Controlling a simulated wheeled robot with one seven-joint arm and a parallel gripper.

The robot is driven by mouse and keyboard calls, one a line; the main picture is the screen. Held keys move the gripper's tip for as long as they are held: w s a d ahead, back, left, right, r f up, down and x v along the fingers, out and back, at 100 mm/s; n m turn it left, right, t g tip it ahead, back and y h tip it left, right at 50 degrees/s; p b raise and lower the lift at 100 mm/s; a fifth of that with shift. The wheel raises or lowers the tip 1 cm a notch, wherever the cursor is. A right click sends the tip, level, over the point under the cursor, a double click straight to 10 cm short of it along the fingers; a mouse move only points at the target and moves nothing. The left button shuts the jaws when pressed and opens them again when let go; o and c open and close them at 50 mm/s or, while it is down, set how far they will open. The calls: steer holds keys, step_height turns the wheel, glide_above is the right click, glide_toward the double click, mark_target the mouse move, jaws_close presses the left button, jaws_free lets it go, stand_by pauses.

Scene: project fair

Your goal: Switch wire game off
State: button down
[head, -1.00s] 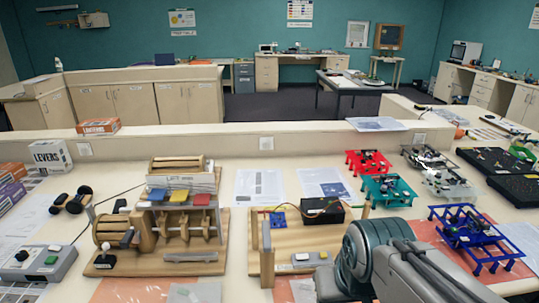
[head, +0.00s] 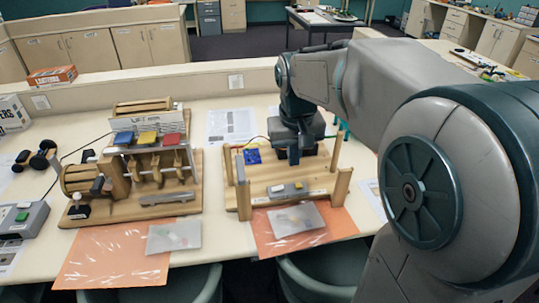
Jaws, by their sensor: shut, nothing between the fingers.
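The wire game is a wooden board (head: 245,195) with upright wooden posts (head: 335,153) in the head view. I cannot tell the switch's position.
A wooden lift model (head: 150,165) with coloured pads stands on the left. A grey control box (head: 22,220) is at the far left. Orange sheets (head: 115,262) with clear bags (head: 174,236) lie along the front edge. Green chairs (head: 325,270) stand below it.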

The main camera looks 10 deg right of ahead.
steer(key=w+f+g+b, duration=0.1)
steer(key=w+f, duration=0.4)
steer(key=w, duration=0.6)
steer(key=shift+w+d+g, duration=0.25)
steer(key=shift+d+g, duration=0.05)
steer(key=shift+d, duration=0.15)
steer(key=shift+a+r, duration=0.1)
steer(key=shift+a+r, duration=0.3)
steer(key=shift+a, duration=0.35)
step_height(320, 180, up, 14)
steer(key=a+p, duration=0.3)
steer(key=shift+f, duration=0.15)
